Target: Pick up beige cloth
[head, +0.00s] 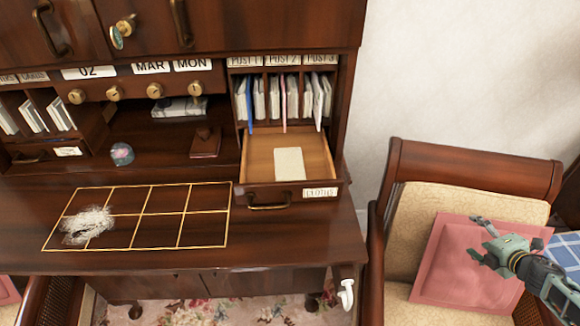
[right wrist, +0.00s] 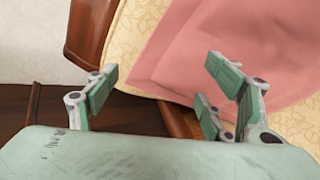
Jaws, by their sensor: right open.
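The beige cloth (head: 289,164) lies flat in the open drawer (head: 258,160) labelled "CLOTHS", at the right side of the desk in the head view. My right gripper (head: 478,238) is open and empty, in front of the pink cushion on the chair, well to the right of the drawer. In the right wrist view its spread fingers (right wrist: 165,82) show with the cushion and chair behind them, and the cloth is not in that view. My left gripper is not in view.
The chair (head: 475,178) with the pink cushion (head: 455,262) stands right of the desk (head: 330,225). Post slots (head: 272,97) sit above the drawer. White powdery stuff (head: 88,226) lies on the gold grid at left. A white hook (head: 347,294) hangs at the desk's right side.

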